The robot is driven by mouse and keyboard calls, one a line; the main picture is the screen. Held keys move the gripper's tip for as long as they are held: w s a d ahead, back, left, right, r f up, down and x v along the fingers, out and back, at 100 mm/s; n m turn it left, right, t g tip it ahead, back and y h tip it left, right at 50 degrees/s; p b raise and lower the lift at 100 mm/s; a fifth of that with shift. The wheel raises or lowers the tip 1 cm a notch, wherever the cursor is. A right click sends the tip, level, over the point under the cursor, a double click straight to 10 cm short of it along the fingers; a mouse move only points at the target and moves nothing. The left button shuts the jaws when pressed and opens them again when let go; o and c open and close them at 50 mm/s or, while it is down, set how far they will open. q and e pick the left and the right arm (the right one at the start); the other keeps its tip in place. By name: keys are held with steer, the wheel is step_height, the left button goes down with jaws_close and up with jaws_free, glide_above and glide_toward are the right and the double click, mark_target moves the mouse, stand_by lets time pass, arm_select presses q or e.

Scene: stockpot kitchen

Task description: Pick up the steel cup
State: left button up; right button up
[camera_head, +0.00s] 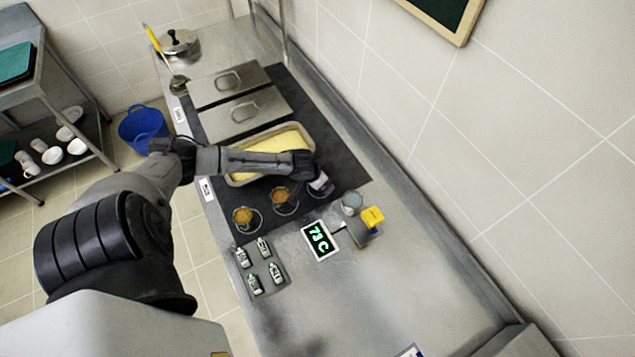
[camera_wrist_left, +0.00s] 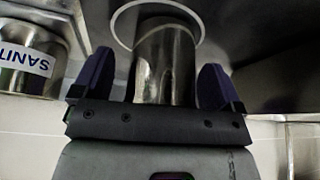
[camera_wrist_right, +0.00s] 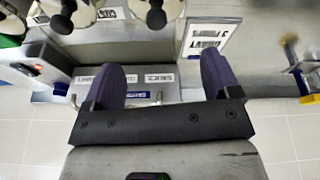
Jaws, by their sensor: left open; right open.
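The steel cup (camera_wrist_left: 165,65) stands between the fingers of my left gripper (camera_wrist_left: 163,88) in the left wrist view, at a white ring on the dark mat. The gripper is open, with one purple finger on each side of the cup; I cannot tell whether either touches it. In the head view my left gripper (camera_head: 320,186) is at the right part of the dark mat, and the cup there is mostly hidden by it. My right gripper (camera_wrist_right: 163,82) is open with nothing between its fingers in the right wrist view; it is outside the head view.
Two cups with orange contents, one nearer (camera_head: 246,218) and one farther (camera_head: 284,198), stand left of my left gripper. A pan of yellow food (camera_head: 270,145) lies behind.

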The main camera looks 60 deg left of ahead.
arm_select(q)
steer(key=c, duration=1)
steer(key=shift+c, duration=0.5)
steer(key=shift+r, duration=0.15)
